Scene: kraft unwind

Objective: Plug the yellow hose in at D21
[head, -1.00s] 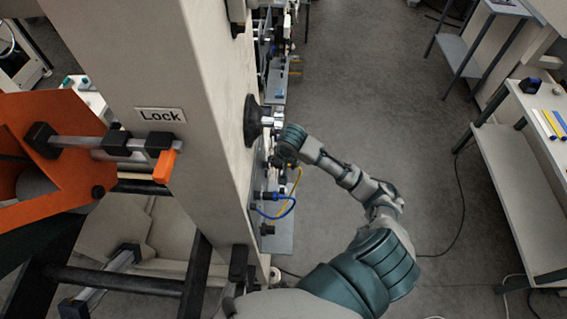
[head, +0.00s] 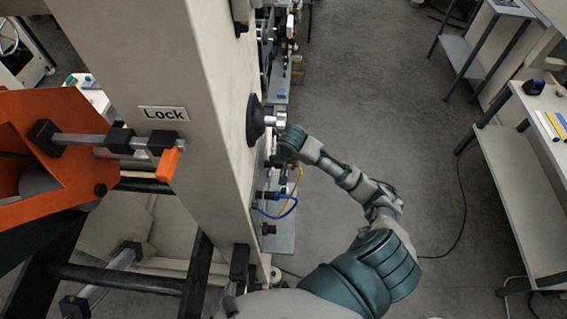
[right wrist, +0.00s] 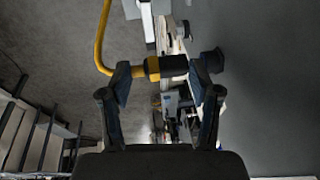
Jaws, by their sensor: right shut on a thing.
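The yellow hose (right wrist: 100,45) comes down from the top left in the right wrist view and bends into a plug (right wrist: 153,68) with black and yellow bands. My right gripper (right wrist: 166,76) is shut on this plug, which lies crosswise between its fingers. In the head view my right gripper (head: 287,168) is beside the machine's side panel, and a short piece of yellow hose shows below it (head: 298,184). The D21 label is not readable in either view, and I cannot tell which port it marks. My left gripper is not in view.
A blue hose (head: 283,213) loops at the panel just below the gripper. A round black knob (head: 257,118) sticks out of the beige column (head: 205,90) above it. A grey ledge (head: 284,235) sticks out at the bottom. The floor to the right is open.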

